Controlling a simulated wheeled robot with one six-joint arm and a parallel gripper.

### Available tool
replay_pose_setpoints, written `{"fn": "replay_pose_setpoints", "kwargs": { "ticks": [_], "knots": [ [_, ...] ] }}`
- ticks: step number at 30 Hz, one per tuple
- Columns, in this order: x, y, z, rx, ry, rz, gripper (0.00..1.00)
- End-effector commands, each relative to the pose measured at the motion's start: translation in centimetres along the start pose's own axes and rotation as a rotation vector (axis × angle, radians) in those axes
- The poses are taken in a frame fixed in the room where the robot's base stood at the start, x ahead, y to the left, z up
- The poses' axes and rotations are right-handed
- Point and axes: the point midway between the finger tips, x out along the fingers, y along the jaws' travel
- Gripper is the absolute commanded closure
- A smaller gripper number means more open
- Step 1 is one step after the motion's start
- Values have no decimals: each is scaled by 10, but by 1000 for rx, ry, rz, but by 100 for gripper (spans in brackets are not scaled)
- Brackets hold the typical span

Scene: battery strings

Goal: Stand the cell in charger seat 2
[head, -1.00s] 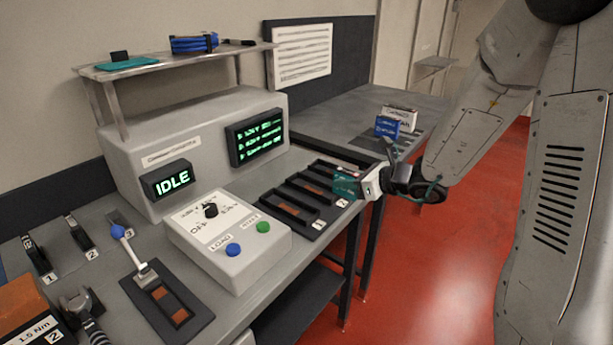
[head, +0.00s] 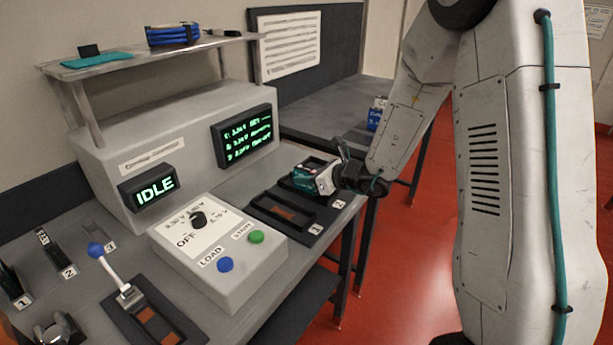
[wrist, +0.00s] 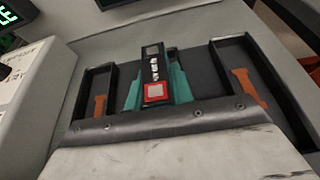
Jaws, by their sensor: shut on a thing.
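The cell (wrist: 153,75) is a dark block with a red-rimmed pale square and a grey square on its near face. My gripper (wrist: 156,88) is shut on it, with teal fingers on both sides. In the head view, my gripper (head: 312,178) is over the far part of the charger. The charger has two dark recessed seats with orange strips. Seat 1 (head: 285,213) is empty. Seat 2, by label 2 (head: 338,204), is mostly hidden by my gripper. In the wrist view, the cell appears between the left seat (wrist: 97,100) and the right seat (wrist: 245,85); its height above them is unclear.
The grey control box (head: 217,257) with knob and buttons stands left of the charger. The large console (head: 180,150) reading IDLE is behind it. A blue-handled lever (head: 112,270) is at front left. A blue box (head: 375,119) stands on the far bench.

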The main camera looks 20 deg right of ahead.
Motion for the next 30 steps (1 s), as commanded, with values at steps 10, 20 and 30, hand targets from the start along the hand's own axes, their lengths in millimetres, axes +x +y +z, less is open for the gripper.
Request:
{"fn": "replay_pose_setpoints", "kwargs": {
  "ticks": [10,20,30],
  "knots": [
    [1,0,-2,-1,-1,0,100],
    [1,0,-2,-1,-1,0,55],
    [-38,-2,2,-2,-2,-5,55]
  ]
}}
